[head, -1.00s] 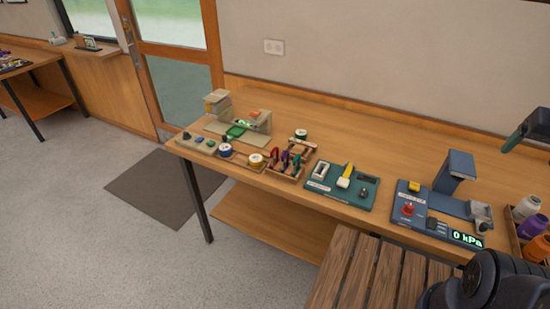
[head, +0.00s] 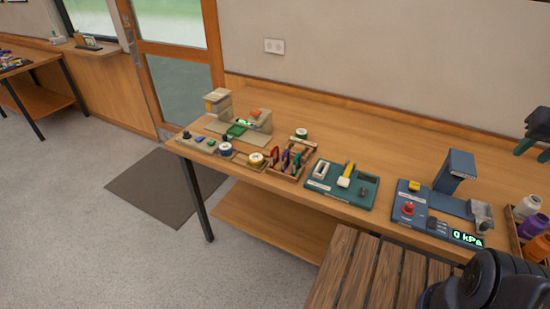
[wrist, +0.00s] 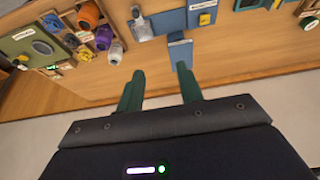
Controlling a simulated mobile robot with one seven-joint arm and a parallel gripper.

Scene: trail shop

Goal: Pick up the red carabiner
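The red carabiner (head: 274,154) hangs or stands at the left end of a small wooden rack (head: 290,176) on the workbench, beside a purple and a green carabiner. It is small in the head view, and I cannot make it out in the wrist view. My gripper (head: 531,150) is at the far right edge of the head view, above the bench and well away from the carabiner. In the wrist view its two dark green fingers (wrist: 160,88) are spread apart with nothing between them.
A teal board (head: 340,186), a blue pressure device (head: 455,180) reading 0 kPa, and thread spools (head: 527,206) stand between my gripper and the rack. Tape rolls (head: 256,159) are left of the rack. A slatted wooden surface (head: 370,275) is in front. The bench's back strip is clear.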

